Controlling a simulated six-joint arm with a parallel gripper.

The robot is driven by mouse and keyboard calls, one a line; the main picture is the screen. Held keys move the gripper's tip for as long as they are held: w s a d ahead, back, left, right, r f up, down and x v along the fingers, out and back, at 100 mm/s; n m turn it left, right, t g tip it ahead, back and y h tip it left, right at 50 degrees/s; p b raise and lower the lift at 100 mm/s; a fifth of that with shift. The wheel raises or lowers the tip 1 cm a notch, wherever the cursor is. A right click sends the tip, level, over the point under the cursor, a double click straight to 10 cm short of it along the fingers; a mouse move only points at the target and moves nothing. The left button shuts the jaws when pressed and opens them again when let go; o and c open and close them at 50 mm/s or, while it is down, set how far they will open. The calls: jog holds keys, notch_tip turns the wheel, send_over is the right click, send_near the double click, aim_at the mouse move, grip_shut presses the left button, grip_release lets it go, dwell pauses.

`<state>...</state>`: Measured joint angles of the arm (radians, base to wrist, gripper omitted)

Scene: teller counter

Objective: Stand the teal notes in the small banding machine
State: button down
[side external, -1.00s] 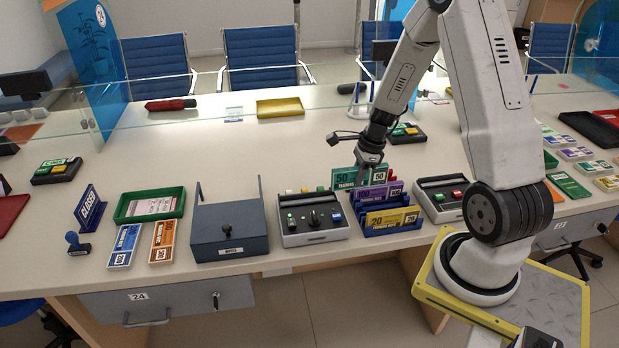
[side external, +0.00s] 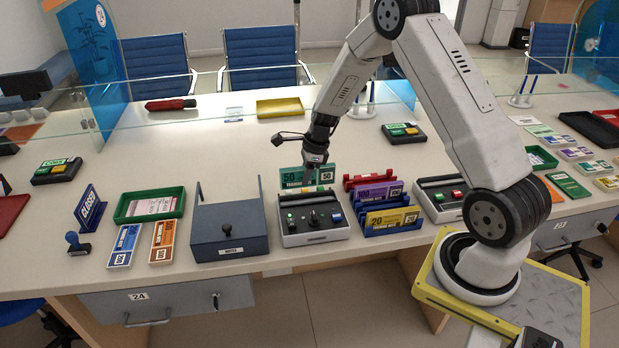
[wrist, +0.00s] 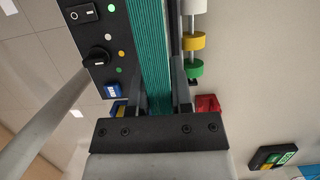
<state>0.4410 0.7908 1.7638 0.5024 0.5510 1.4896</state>
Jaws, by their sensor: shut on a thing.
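My gripper (side external: 315,164) is shut on the teal notes (side external: 300,178), a 50 bundle held upright on its long edge. The notes are over the back of a small grey machine (side external: 318,236) with a black panel, knob and green lamp, which I take for the banding machine. In the wrist view the teal notes (wrist: 150,45) run between my gripper's fingers (wrist: 158,85), with the machine's black panel (wrist: 98,35) on the left and green, yellow and white cylinders on the right. Whether the notes' lower edge is inside the machine or above it is hidden.
A blue rack (side external: 390,231) with yellow 20 notes (side external: 388,217), purple notes (side external: 378,194) and a red part stands to the right. A blue-grey box (side external: 228,232) stands close on the left. Another button machine (side external: 437,210) is beyond the rack.

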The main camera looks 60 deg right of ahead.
jog(key=shift+f, duration=1.8)
jog(key=shift+f, duration=1.1)
jog(key=shift+c, duration=2.2)
grip_release()
jog(key=shift+r, duration=0.15)
jog(key=shift+r, duration=3.4)
